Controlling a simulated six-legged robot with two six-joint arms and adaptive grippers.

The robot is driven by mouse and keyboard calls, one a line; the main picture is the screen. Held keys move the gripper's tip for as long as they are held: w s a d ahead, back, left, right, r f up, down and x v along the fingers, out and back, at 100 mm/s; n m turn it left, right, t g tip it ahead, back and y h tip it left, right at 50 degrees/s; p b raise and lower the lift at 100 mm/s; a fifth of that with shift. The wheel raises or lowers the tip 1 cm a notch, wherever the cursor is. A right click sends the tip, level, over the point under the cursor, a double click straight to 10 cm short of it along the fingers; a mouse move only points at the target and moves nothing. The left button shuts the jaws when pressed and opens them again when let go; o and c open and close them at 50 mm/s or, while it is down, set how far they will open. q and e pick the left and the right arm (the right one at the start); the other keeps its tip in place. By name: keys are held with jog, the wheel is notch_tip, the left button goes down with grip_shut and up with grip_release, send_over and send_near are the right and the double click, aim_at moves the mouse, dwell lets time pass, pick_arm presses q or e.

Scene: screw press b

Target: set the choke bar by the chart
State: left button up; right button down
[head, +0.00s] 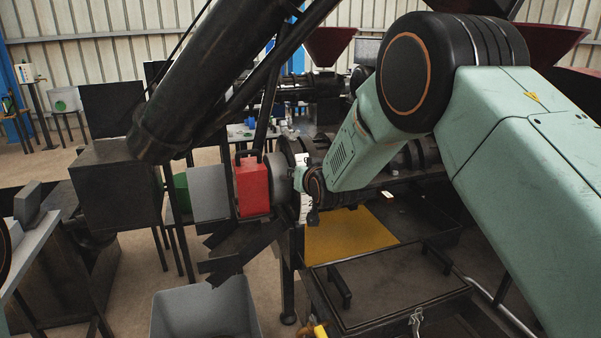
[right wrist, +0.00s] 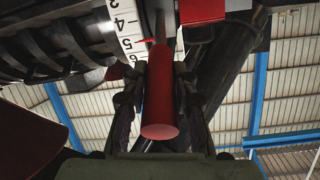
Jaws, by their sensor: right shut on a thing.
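The choke bar's red round handle (right wrist: 160,105) stands between the fingers of my right gripper (right wrist: 160,85) in the right wrist view, and the gripper is shut on it. A white numbered scale (right wrist: 125,30) is just beyond the handle. A thin red pointer (right wrist: 147,41) lies across the scale's edge near its higher numbers; I cannot read the exact mark. In the head view my right gripper (head: 311,196) is at the press's end, beside the white scale (head: 304,207), and covers the bar. I cannot make out a chart. My left gripper is not in view.
A red box (head: 252,186) with a handle sits left of the right gripper. Dark chute plates (head: 240,250) hang below it, above a grey bin (head: 205,310). A yellow plate (head: 348,236) lies under my right arm. A dark thick cylinder (head: 205,75) crosses the upper left.

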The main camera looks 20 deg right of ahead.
jog(key=shift+w+r, duration=0.3)
jog(key=shift+r, duration=0.25)
jog(key=c, duration=1.1)
grip_release()
jog(key=shift+s+f, duration=0.1)
jog(key=shift+o, duration=0.2)
jog(key=v, duration=1.2)
